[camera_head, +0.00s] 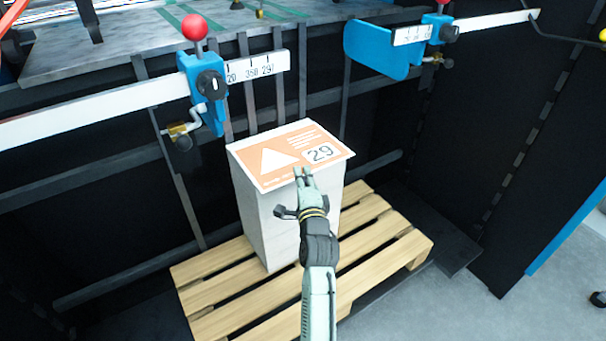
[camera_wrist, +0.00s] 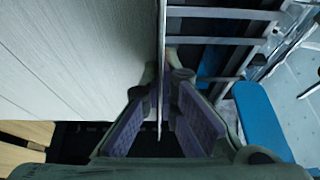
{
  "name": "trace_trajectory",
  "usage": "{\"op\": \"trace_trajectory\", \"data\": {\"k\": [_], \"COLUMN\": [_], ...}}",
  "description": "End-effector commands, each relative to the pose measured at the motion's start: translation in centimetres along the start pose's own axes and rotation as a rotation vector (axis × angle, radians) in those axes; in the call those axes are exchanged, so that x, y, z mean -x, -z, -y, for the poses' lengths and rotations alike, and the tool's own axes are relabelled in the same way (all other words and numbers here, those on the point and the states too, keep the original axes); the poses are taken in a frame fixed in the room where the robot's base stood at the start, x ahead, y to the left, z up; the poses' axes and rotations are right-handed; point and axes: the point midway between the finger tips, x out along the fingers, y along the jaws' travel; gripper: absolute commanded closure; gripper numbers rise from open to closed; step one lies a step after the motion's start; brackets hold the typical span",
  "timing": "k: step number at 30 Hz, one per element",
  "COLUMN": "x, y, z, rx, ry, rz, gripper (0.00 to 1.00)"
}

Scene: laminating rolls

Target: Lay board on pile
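The board (camera_head: 290,154) is a thin white sheet with an orange print, a white triangle and the number 29. It lies flat over the top of the pale pile (camera_head: 262,222) and overhangs it slightly. My gripper (camera_head: 301,174) is at the board's front edge. In the wrist view, the board (camera_wrist: 161,50) shows edge-on as a thin strip between the purple-padded fingers of my gripper (camera_wrist: 164,85), which are closed around it. The pile's side (camera_wrist: 80,50) fills the left there. I cannot tell whether the board touches the pile's top.
The pile stands on a wooden pallet (camera_head: 215,292). Behind it is a dark machine frame with a steel table (camera_head: 130,45). Blue clamps with red knobs (camera_head: 194,27) and ruler bars hang above the pile's left and right. Grey floor (camera_head: 565,270) is open at the right.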

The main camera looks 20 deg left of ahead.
Motion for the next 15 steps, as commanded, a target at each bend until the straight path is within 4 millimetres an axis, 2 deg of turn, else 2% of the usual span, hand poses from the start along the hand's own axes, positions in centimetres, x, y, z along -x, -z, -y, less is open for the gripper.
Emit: {"op": "trace_trajectory", "data": {"k": [6,15], "x": [0.02,0.02], "y": [0.05,0.05], "z": [-0.40,-0.29], "rx": [0.000,0.000], "ry": [0.001,0.000], "rz": [-0.001,-0.001], "gripper": [1.00,0.78]}}
